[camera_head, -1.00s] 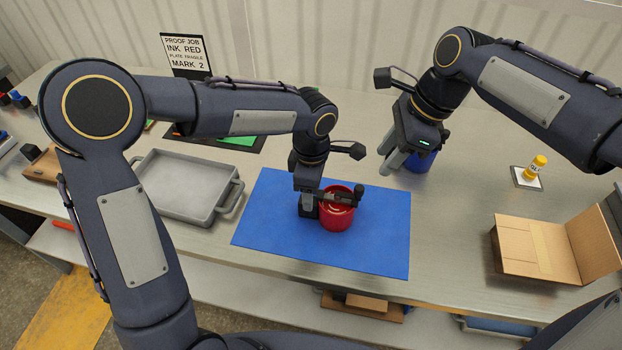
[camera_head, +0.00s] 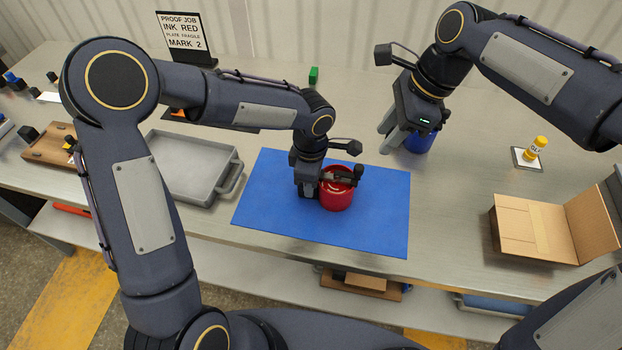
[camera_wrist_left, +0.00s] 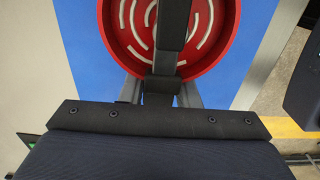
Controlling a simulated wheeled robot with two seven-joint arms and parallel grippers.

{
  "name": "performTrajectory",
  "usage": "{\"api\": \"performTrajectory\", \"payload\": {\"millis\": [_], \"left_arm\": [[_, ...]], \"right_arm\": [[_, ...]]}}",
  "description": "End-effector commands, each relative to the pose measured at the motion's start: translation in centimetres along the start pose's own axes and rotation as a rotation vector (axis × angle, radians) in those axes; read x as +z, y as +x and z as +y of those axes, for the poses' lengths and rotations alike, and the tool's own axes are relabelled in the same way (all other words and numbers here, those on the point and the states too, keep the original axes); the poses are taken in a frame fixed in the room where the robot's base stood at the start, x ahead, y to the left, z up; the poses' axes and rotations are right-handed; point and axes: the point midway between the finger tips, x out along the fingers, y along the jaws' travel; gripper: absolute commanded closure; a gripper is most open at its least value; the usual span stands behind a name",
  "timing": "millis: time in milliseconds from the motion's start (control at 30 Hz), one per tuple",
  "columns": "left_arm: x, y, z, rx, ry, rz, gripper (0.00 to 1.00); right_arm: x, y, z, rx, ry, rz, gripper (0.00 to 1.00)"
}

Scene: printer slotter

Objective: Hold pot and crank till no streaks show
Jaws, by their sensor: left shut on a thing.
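A red pot (camera_head: 337,195) stands upright on a blue mat (camera_head: 290,225). Its inside shows pale curved streaks in the left wrist view (camera_wrist_left: 203,28). A dark crank bar (camera_head: 342,177) crosses its top, with a knob at its right end; the bar also shows in the left wrist view (camera_wrist_left: 172,30). My left gripper (camera_head: 308,184) is at the pot's left side, shut on the pot at its edge; the exact contact is partly hidden. My right gripper (camera_head: 396,140) is away from the pot, behind and to the right, empty, its fingers apart.
A blue cup (camera_head: 419,142) is partly hidden by my right gripper. A grey tray (camera_head: 187,165) lies left of the mat. An open cardboard box (camera_head: 535,232) and a yellow-capped glue bottle (camera_head: 537,147) are right. A sign (camera_head: 182,33) reads "INK RED". Bare table lies right of the mat.

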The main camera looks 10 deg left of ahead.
Motion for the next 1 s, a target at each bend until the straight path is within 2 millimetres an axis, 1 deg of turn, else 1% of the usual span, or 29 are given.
{"api": "performTrajectory", "payload": {"millis": [33, 100, 233, 333, 433, 533, 733, 867, 1000], "left_arm": [[0.0, 0.0, 0.0, 0.0, 0.0, 0.0, 0.91], [0.0, 0.0, 0.0, 0.001, 0.0, 0.0, 1.0], [0.0, 0.0, 0.0, 0.001, 0.0, 0.0, 1.0], [0.0, 0.0, 0.0, 0.001, 0.0, 0.0, 1.0], [0.0, 0.0, 0.0, 0.001, 0.0, 0.0, 1.0], [0.0, 0.0, 0.0, 0.001, 0.0, 0.0, 1.0], [0.0, -0.1, 0.0, 0.001, 0.0, 0.0, 1.0], [0.0, -0.1, 0.0, 0.001, 0.0, 0.0, 1.0], [0.0, -0.1, 0.0, 0.001, 0.0, 0.0, 1.0]], "right_arm": [[0.0, 0.0, 0.0, 0.0, 0.0, 0.0, 0.64], [0.0, 0.0, 0.0, 0.0, 0.0, 0.0, 0.64], [0.0, 0.0, 0.2, 0.005, -0.004, -0.004, 0.61], [0.2, 0.1, 1.6, 0.042, -0.04, -0.039, 0.61], [0.2, 0.6, 2.9, 0.093, -0.145, -0.092, 0.61], [-0.1, 1.7, 3.1, 0.129, -0.316, -0.152, 0.61], [-1.3, 4.2, 2.4, 0.14, -0.732, -0.309, 0.61], [-2.1, 5.6, 2.1, 0.098, -0.999, -0.428, 0.61], [-3.0, 6.9, 1.7, 0.004, -1.277, -0.558, 0.61]]}}
